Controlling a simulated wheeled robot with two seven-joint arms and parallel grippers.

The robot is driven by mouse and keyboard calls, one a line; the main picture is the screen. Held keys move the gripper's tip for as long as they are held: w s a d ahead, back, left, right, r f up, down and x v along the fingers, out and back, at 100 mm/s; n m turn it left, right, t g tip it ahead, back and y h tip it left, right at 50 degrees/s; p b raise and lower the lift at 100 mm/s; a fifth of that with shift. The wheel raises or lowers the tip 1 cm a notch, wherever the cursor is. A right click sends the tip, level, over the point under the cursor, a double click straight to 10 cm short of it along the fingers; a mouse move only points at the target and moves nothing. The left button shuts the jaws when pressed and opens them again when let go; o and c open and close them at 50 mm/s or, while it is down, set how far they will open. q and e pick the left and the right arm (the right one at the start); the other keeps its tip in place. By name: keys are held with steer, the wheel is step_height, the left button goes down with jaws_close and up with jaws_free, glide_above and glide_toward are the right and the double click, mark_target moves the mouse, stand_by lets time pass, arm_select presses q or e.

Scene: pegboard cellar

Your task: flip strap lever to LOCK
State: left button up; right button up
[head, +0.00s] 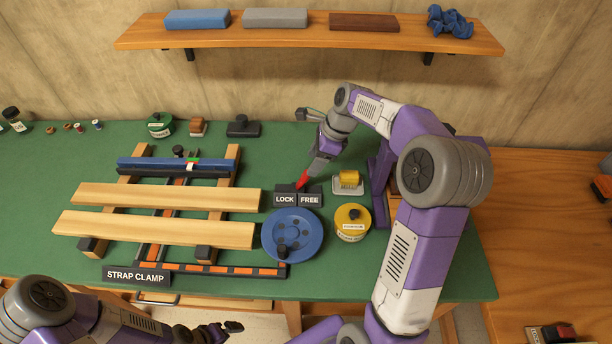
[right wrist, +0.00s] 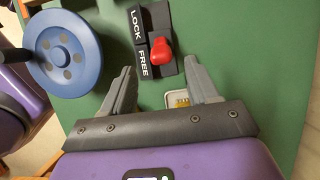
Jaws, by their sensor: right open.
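The strap lever, with a red grip (head: 302,180), stands behind the LOCK label (head: 285,199) and the FREE label (head: 310,199). In the right wrist view, the red knob (right wrist: 161,51) lies beside the FREE label, so the lever is on the FREE side. My right gripper (head: 312,172) is above and close to the lever. In the right wrist view its fingers (right wrist: 159,66) are spread, with the knob just beyond the gap between their tips; contact cannot be told. My left gripper (head: 225,329) is low at the front edge, far from the lever.
The strap clamp (head: 134,275) holds two pale boards (head: 165,198) left of the lever. A blue wheel (head: 291,236) sits just in front of the labels. A yellow round tin (head: 352,222) and a yellow block on a tray (head: 349,181) stand to the right.

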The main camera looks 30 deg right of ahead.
mark_target(303, 180)
steer(key=b+x, duration=0.2)
steer(key=x, duration=0.4)
steer(key=shift+f, duration=0.1)
jaws_close()
